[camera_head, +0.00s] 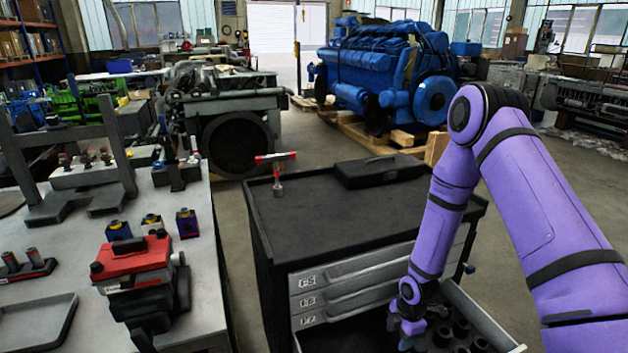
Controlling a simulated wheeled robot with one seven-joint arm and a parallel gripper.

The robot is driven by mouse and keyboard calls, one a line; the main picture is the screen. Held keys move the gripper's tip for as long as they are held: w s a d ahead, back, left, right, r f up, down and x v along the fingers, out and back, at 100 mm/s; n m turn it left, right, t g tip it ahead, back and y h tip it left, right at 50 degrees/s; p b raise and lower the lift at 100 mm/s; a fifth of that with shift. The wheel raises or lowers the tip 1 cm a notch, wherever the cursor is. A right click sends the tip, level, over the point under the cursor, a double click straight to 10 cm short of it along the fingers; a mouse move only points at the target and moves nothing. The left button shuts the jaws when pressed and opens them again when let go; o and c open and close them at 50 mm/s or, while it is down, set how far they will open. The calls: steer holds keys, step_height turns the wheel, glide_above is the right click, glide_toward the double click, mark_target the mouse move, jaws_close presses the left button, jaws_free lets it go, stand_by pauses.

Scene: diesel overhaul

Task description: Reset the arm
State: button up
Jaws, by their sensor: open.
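My purple arm comes in from the right, bends at a raised elbow and reaches down to the tool cabinet (345,235). My gripper (407,332) is low, over or inside the cabinet's open bottom drawer (478,312). It looks open, with nothing seen between its jaws. Its fingertips are small and partly lost against the dark drawer. Several dark cylindrical sockets (462,330) stand in the drawer just right of my gripper; I cannot tell whether it touches any.
A red-and-grey T-shaped tool (277,172) and a black case (380,170) are on the cabinet top. A grey workbench (205,260) with a red device (135,258) stands left. A blue engine (385,70) on wooden pallets and a dark engine (228,110) stand behind. Floor between them is clear.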

steer(key=d+r+m+t+h, duration=0.1)
steer(key=d+r+m, duration=0.15)
steer(key=r, duration=0.85)
steer(key=w+d+r+m+t, duration=0.1)
steer(key=r+m, duration=0.3)
steer(key=r, duration=0.7)
steer(key=d+r+m+t+h, duration=0.1)
steer(key=r+m, duration=0.2)
steer(key=r, duration=0.8)
steer(key=s+r+m+t, duration=0.1)
steer(key=s+r+m, duration=0.25)
steer(key=r, duration=0.35)
steer(key=s+r+m, duration=0.2)
steer(key=s+r, duration=0.3)
steer(key=r, duration=0.2)
steer(key=s+r+m, duration=0.3)
steer(key=s, duration=0.4)
steer(key=s+r+m+t, duration=0.1)
steer(key=s+r+m, duration=0.2)
steer(key=s, duration=0.5)
steer(key=shift+d+r+t+y, duration=0.2)
steer(key=shift+r+t+y, duration=0.1)
steer(key=shift+r, duration=0.45)
